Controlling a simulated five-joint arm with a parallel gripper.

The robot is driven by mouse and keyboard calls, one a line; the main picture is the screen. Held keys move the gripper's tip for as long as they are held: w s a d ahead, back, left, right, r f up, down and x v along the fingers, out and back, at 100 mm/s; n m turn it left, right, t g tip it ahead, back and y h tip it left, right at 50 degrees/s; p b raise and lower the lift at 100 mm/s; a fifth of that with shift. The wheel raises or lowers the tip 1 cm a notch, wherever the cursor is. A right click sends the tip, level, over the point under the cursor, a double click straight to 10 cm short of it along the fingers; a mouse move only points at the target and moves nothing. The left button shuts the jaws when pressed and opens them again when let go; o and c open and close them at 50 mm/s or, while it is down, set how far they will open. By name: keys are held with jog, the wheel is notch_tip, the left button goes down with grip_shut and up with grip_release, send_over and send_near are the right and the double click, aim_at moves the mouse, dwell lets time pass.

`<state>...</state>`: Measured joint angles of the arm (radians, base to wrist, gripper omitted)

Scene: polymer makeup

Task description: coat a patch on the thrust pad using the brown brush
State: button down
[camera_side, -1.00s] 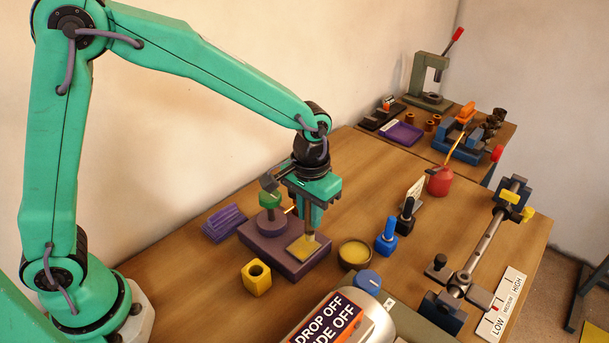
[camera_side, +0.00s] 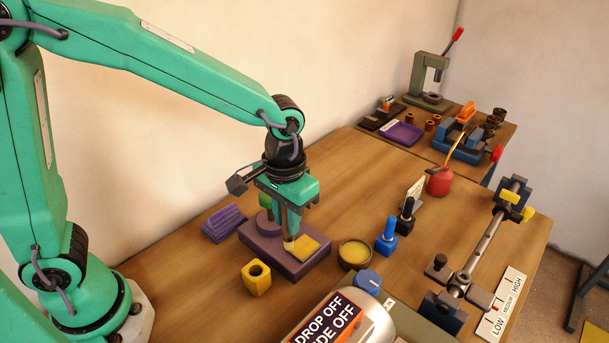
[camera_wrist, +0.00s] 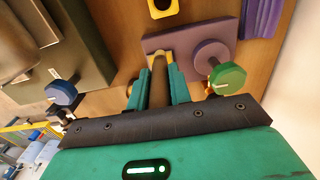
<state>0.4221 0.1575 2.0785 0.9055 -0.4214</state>
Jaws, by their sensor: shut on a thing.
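My gripper (camera_side: 290,214) is shut on the brush (camera_wrist: 159,72), whose dark brown handle stands between the fingers in the wrist view. The pale brush tip (camera_side: 290,243) is at the left part of a yellow patch (camera_side: 309,245) on the purple pad block (camera_side: 303,268); I cannot tell whether it touches. The block also shows in the wrist view (camera_wrist: 190,33), where fingers and brush hide much of the patch. A round dish of yellow paste (camera_side: 355,252) stands right of the block, apart from it.
A green knob (camera_wrist: 228,78) on a purple disc stands at the block's back, close to my gripper. A yellow holed block (camera_side: 257,278) sits in front, and a purple ribbed piece (camera_side: 224,223) behind left. Blue (camera_side: 386,237) and black (camera_side: 405,216) bottle-like pieces stand right of the dish.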

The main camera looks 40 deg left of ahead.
jog(key=shift+r, duration=2.4)
